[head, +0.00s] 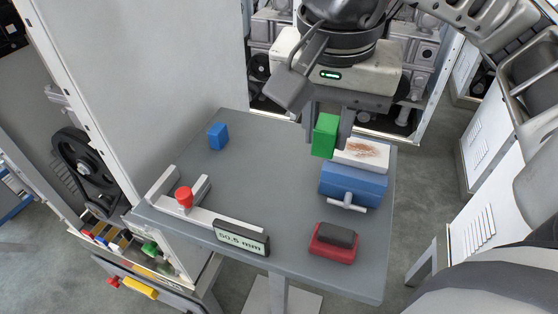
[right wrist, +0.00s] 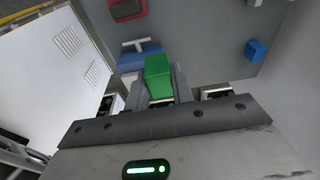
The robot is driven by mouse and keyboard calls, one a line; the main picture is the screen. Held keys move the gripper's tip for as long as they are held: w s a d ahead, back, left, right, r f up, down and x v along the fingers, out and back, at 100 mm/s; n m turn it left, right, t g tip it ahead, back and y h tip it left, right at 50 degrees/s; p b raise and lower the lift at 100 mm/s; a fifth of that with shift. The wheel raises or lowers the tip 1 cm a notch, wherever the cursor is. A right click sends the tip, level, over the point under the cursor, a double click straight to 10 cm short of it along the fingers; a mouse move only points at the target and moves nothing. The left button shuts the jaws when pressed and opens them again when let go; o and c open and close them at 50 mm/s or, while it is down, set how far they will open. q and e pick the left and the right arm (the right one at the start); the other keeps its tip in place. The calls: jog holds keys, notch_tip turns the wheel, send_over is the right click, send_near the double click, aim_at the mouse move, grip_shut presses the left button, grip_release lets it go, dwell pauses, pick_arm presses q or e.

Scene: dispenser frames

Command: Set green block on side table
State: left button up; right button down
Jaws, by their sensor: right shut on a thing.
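The green block (head: 324,136) is held between the fingers of my right gripper (head: 328,130) above the far right part of the grey side table (head: 262,180). The block also shows in the right wrist view (right wrist: 158,76), between the two fingers. My right gripper is shut on it. In the head view the block appears just left of a white piece with a brown smear; whether its bottom touches the table is hard to tell. My left gripper is not in view.
On the table are a blue block (head: 217,136), a blue vise-like box (head: 352,186) with a grey T-handle, a red-and-black item (head: 334,240), and a caliper-like gauge (head: 240,238) reading about 50 mm with a red knob (head: 184,196). The table's middle is clear. A tall cabinet (head: 150,70) stands left.

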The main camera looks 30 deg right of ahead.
jog(key=w+d+f+b, duration=0.1)
jog(key=w+d+f, duration=0.25)
jog(key=w, duration=0.45)
jog(key=b, duration=0.2)
send_near(299, 148)
jog(key=shift+s+d+f, duration=0.1)
jog(key=shift+s+f, duration=0.3)
jog(key=shift+f, duration=0.35)
jog(key=shift+w+d+f+p, duration=0.15)
jog(key=shift+w+f+p, duration=0.15)
jog(key=shift+w+f, duration=0.25)
jog(key=f, duration=0.3)
jog(key=shift+w+d+f, duration=0.15)
jog(key=shift+w+f, duration=0.05)
jog(key=shift+f, duration=0.1)
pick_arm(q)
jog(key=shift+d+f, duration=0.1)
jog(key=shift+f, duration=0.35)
